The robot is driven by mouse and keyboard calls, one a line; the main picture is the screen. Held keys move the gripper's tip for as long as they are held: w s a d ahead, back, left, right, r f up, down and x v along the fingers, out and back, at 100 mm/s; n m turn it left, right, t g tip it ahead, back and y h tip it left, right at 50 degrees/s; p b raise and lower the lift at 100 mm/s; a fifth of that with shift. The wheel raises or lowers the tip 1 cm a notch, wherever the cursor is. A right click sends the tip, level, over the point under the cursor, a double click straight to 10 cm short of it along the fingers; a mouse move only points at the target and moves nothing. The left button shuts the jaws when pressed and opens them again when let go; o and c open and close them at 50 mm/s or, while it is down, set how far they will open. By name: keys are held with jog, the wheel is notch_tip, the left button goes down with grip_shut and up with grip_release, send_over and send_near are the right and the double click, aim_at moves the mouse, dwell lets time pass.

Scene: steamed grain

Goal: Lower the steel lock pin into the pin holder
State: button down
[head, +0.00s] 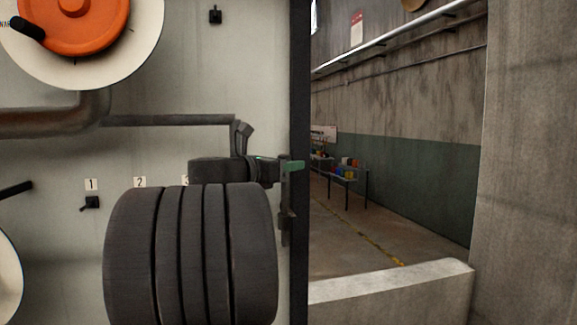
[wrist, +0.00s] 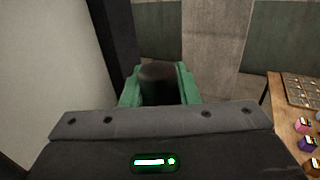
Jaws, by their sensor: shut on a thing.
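My gripper (head: 291,167) has green fingers and is beside the dark upright post at the right edge of the pale panel. In the wrist view, the green fingers (wrist: 160,88) are shut on a dark, round-topped piece, which I take to be the steel lock pin (wrist: 158,75). In the head view the pin cannot be made out clearly. A small dark bracket (head: 286,228) on the post, below the gripper, may be the pin holder. Whether the pin touches it cannot be told.
The pale panel (head: 60,165) carries an orange-and-white disc (head: 140,50), a pipe (head: 170,120) and numbered labels. The dark post (head: 299,100) is close to my gripper. A low concrete wall (head: 400,285) stands to the right. A table (wrist: 276,90) with small coloured items shows in the wrist view.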

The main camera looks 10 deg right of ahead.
jog(key=b, duration=0.5)
send_over(289, 213)
jog(key=shift+w+f, duration=0.2)
jog(key=shift+f, duration=2.45)
jog(key=shift+f+b, duration=1.2)
jog(key=shift+f, duration=0.85)
jog(key=c, duration=1)
grip_release()
jog(key=shift+c, duration=0.2)
jog(key=b+v, duration=0.1)
jog(key=v, duration=1.3)
jog(key=shift+d, duration=0.1)
jog(key=p+x, duration=0.1)
jog(key=x, duration=1.2)
jog(key=shift+w+d, duration=0.25)
jog(key=shift+d, duration=0.1)
